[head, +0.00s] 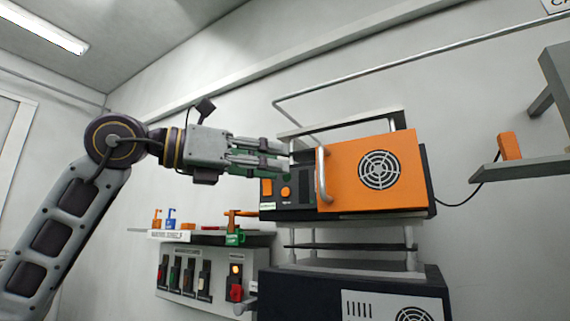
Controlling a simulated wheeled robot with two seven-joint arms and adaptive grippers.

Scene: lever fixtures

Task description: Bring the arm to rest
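My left gripper (287,157) reaches in from the left, level with the upper front of an orange and black machine (340,171). Its fingers point right, and their tips are near the machine's panel and the left of its silver upright handle (322,174). I cannot tell whether the fingertips touch the machine, or how far apart they are. Nothing shows held between them. The machine has an orange front with a round vent grille, and a dark panel with an orange switch (266,187) and an orange knob (285,191). My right gripper is not in view.
Below left, a wall panel (204,271) carries several lever switches, with a shelf (200,237) of small coloured fixtures above it. A dark lower unit (325,295) stands under the machine. A grey shelf (525,168) juts out at right. The upper left is free.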

